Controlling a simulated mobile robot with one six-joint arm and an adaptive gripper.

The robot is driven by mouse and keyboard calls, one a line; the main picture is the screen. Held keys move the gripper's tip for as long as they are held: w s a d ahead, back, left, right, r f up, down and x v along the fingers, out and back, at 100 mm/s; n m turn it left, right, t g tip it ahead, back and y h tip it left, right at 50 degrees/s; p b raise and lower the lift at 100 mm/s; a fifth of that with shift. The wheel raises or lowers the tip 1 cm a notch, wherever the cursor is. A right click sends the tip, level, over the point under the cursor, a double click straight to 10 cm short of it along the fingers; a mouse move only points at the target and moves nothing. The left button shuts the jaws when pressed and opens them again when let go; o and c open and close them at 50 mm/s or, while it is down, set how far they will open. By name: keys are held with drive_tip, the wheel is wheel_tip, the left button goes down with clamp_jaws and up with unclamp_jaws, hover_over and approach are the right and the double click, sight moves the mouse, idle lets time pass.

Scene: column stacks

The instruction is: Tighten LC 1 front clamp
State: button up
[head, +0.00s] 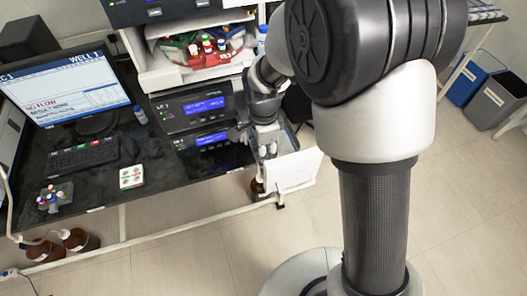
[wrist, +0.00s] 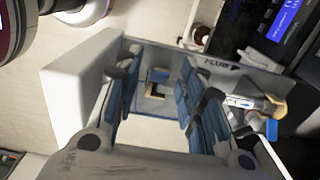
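The LC 1 unit (head: 203,105) is a black box with a lit blue display, left of my arm in the head view. A white open drawer (head: 292,172) juts out at its right front; its pale front panel (wrist: 75,85) shows in the wrist view. My gripper (head: 266,145) is low over this drawer, pointing down. In the wrist view its blue-padded fingers (wrist: 160,90) are apart, with nothing visibly held. A small dark-and-tan block (wrist: 157,82) shows between them. A silver cylinder with a tan end (wrist: 262,104) lies right of the fingers. I cannot tell which part is the front clamp.
A second unit with a blue display (head: 211,138) is below LC 1. Above is a tray of red and green vial holders (head: 205,50). The monitor (head: 65,88), keyboard (head: 82,157) and a white rack (head: 131,177) are left. Floor at the right is clear beside bins (head: 472,82).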

clamp_jaws()
idle(0.5)
